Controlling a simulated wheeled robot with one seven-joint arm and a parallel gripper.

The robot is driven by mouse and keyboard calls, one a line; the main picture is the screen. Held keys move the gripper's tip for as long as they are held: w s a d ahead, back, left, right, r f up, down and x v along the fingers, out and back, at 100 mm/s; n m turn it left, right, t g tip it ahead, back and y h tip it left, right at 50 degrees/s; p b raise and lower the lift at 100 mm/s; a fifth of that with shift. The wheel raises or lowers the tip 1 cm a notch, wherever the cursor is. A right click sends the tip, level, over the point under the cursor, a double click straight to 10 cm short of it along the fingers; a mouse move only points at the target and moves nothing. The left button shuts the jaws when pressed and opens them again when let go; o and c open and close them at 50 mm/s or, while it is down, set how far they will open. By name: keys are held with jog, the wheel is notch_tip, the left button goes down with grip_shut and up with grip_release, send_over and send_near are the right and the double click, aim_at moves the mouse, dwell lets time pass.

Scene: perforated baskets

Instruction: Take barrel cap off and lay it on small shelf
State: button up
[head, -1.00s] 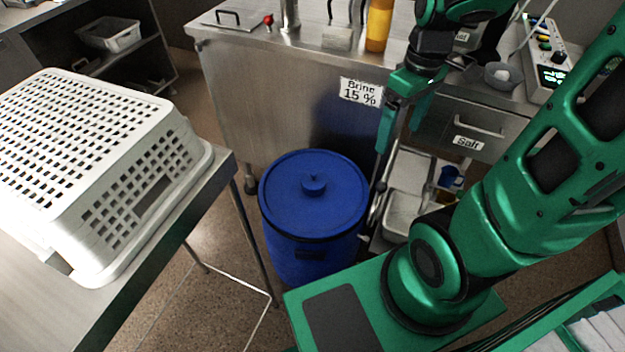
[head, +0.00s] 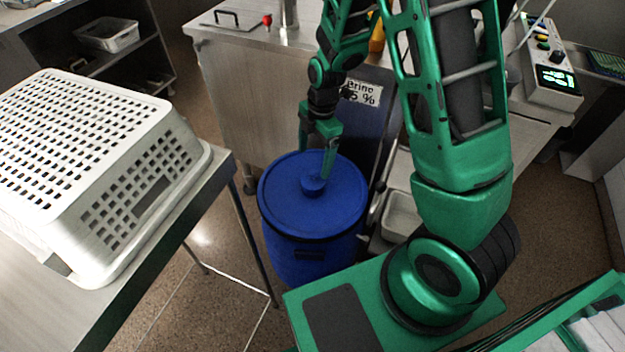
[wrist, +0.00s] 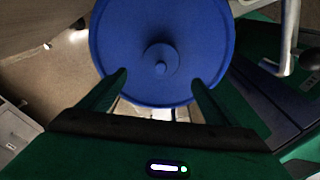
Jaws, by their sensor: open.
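The blue barrel (head: 305,265) stands on the floor in front of the steel counter. Its round blue cap (head: 285,205) lies flat on top, with a raised knob (head: 313,184) in the middle. The cap also shows in the wrist view (wrist: 120,50), with the knob (wrist: 160,65) ahead of and between my fingers. My gripper (head: 317,165) is open and points down over the cap, close to the knob. In the wrist view my gripper (wrist: 158,82) has its fingers apart with nothing between them. I cannot tell which surface is the small shelf.
A white perforated basket (head: 95,130) sits upside down on a steel table (head: 190,215) at the left. The steel counter (head: 235,95) stands behind the barrel. A pale bin (head: 402,215) is to the barrel's right. Floor shows between table and barrel.

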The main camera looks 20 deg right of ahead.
aim_at(313, 172)
jog(key=shift+a+f, duration=0.2)
jog(key=shift+f, duration=3.7)
jog(key=c, duration=1.2)
